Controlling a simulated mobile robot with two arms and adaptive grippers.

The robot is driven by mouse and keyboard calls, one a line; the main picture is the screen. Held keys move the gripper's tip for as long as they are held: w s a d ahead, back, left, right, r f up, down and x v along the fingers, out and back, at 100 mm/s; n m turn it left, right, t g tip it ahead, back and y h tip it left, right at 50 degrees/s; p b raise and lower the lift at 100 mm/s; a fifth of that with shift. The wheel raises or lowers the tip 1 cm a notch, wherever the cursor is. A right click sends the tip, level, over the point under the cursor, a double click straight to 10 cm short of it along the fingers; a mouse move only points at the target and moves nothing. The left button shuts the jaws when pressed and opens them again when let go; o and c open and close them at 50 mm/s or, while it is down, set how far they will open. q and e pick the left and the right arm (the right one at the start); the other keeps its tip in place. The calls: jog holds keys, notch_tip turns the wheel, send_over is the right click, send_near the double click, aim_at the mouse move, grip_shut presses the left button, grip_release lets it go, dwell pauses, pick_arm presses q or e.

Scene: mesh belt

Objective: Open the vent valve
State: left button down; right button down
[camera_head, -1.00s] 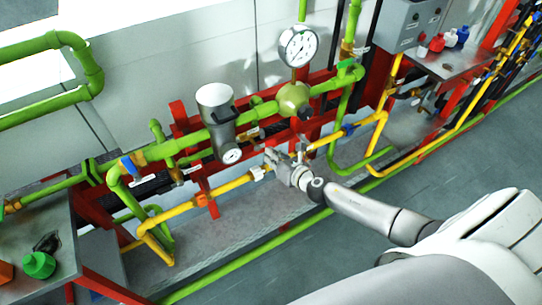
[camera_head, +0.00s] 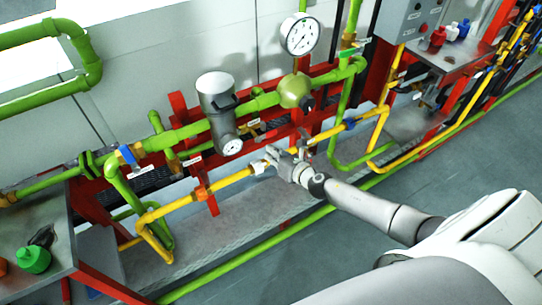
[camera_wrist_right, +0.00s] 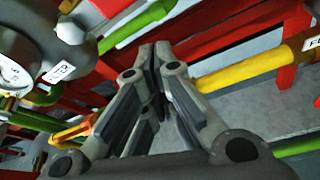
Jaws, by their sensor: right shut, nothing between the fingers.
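My right gripper (camera_head: 272,155) is shut and empty at the yellow pipe (camera_head: 232,179), just right of a white fitting (camera_head: 259,167). In the right wrist view its fingers (camera_wrist_right: 157,52) meet in front of the yellow pipe (camera_wrist_right: 240,74) and hide part of it; contact cannot be told. Small brass valves with white tags sit on the pipework, one (camera_head: 252,132) behind the gripper and one (camera_head: 174,162) further left. Blue handles show on the left green line (camera_head: 128,155) and the yellow line (camera_head: 350,124). The tags are too small to read, so which valve is the vent valve cannot be told. My left gripper is out of view.
A grey filter housing (camera_head: 218,100), a green regulator (camera_head: 295,91) and a dial gauge (camera_head: 299,35) stand on the thick green pipe behind my gripper. Red frame bars (camera_head: 183,120) surround the pipes. A grey table (camera_head: 28,216) stands at the left. The floor (camera_head: 440,165) at right is clear.

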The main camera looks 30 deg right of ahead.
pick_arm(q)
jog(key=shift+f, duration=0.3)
pick_arm(e)
jog(key=a+v, duration=0.1)
jog(key=v, duration=0.9)
jog(key=shift+s+f, duration=0.15)
jog(key=shift+f, duration=0.1)
